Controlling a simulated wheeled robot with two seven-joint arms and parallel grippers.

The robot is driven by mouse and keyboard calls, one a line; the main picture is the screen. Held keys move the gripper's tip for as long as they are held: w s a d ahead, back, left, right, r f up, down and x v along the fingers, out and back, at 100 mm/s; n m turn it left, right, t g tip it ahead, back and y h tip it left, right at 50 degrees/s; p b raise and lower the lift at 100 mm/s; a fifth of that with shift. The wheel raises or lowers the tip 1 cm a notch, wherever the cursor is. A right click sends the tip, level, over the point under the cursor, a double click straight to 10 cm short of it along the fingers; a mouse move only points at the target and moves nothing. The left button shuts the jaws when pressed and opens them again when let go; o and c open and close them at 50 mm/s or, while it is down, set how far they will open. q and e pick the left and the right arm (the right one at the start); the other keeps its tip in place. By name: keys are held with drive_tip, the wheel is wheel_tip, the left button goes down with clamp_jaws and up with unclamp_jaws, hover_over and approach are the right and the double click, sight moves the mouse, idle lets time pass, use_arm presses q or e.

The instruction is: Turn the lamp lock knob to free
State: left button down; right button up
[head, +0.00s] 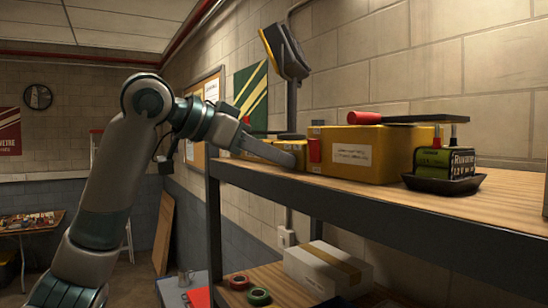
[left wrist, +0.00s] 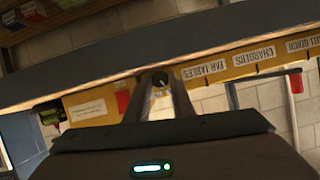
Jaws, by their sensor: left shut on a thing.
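The lamp (head: 284,52) is a dark, yellow-edged head on a thin post behind the shelf. My left gripper (head: 292,159) reaches in from the left over the shelf's left end, in front of the yellow boxes. In the left wrist view its fingers (left wrist: 160,90) close on the lamp lock knob (left wrist: 160,79), a small dark round part with a pale mark. In the head view the knob is hidden by the gripper. I cannot read which setting the knob points to. My right gripper is in neither view.
A large yellow box (head: 385,152) with a red-handled black tool (head: 412,118) on top stands right of the gripper. A black tray (head: 443,181) of green batteries stands farther right. A red cylinder (head: 315,150) is close beside the fingertips. The dark shelf edge (head: 330,207) runs below.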

use_arm(q)
drive_tip(key=c, duration=1.5)
unclamp_jaws()
drive_tip(key=shift+c, duration=0.2)
drive_tip(key=shift+a, duration=0.1)
drive_tip(key=shift+s+a+r+b, duration=0.15)
drive_tip(key=shift+s+a+b, duration=0.1)
drive_tip(key=shift+a+b, duration=0.15)
drive_tip(key=b+v, duration=0.6)
drive_tip(key=v, duration=1)
drive_tip(key=shift+r+b, duration=0.25)
drive_tip(key=shift+b, duration=0.15)
drive_tip(key=shift+s, duration=0.1)
